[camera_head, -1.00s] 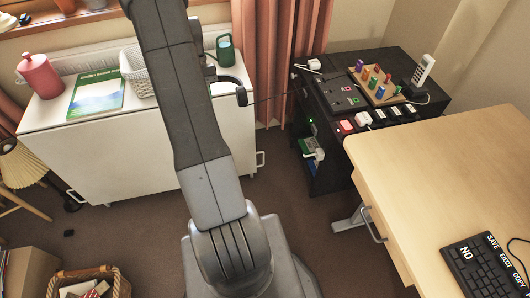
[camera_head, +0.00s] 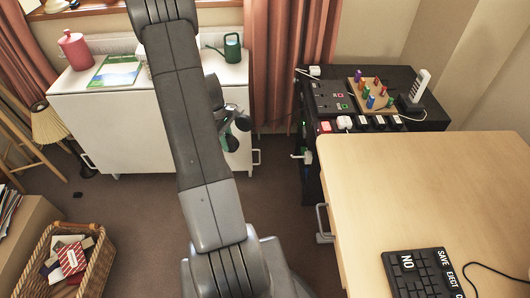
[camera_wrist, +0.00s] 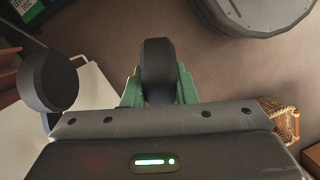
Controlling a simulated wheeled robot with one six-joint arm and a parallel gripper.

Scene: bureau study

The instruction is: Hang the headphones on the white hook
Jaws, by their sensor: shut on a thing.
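The dark headphones (camera_head: 243,123) hang from my gripper (camera_head: 229,110), just right of my arm in the head view, in front of the white cabinet's right end. My arm partly hides them. In the wrist view my gripper (camera_wrist: 158,88) has its green fingers shut on a dark part of the headphones (camera_wrist: 157,62), and a round dark ear cup (camera_wrist: 48,82) shows at the left. I cannot make out the white hook in either view.
A white cabinet (camera_head: 120,125) with a green watering can (camera_head: 231,47) stands behind the arm. A black shelf unit (camera_head: 327,106) and a wooden desk (camera_head: 430,190) are at right. A wicker basket (camera_head: 101,262) sits lower left. Brown floor lies open between.

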